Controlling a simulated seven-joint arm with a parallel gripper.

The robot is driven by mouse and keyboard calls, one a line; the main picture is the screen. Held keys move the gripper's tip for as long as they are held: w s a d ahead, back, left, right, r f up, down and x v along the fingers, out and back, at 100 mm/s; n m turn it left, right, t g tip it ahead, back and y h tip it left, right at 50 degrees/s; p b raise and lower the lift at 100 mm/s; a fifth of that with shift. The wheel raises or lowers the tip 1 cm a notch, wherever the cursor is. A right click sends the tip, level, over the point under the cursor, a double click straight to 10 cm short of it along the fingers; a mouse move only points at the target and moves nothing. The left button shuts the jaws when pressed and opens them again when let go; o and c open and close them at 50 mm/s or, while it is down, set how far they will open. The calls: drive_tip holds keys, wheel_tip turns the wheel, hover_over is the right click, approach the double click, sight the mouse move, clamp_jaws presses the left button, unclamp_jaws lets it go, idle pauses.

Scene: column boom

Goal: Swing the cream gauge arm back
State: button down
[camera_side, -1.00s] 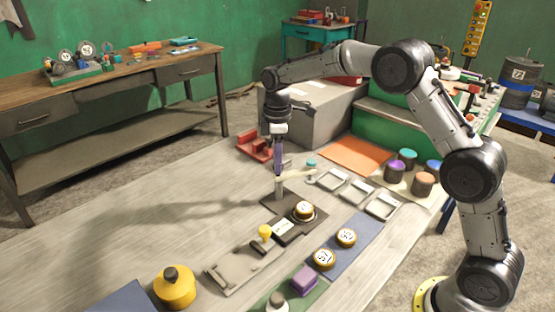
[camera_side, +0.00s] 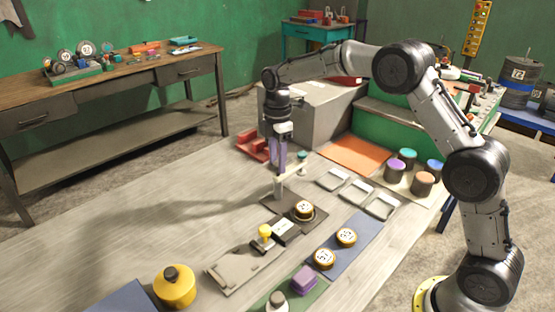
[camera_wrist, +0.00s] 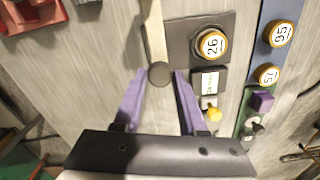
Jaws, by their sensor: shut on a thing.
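The cream gauge arm (camera_side: 295,173) stands on a short post at the back left of a dark plate (camera_side: 270,199), reaching right and back, with a teal piece near its far end. My gripper (camera_side: 279,172) is directly over the post end of the arm. In the wrist view the cream arm (camera_wrist: 155,35) runs to the top edge, its far end out of frame. A dark round cap sits between the purple fingers of my gripper (camera_wrist: 160,76), which is shut on the arm's near end. The exact contact is hard to see.
A round gauge marked 26 (camera_wrist: 211,43) sits on the dark plate. A yellow-knobbed clamp (camera_side: 264,234) stands in front. Two more gauges lie on a blue mat (camera_side: 343,260). Shallow trays (camera_side: 357,192) lie right of the arm; a red fixture (camera_side: 253,147) stands behind.

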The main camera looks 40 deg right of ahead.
drive_tip(key=shift+c, duration=2.3)
unclamp_jaws()
wheel_tip(320, 180, up, 14)
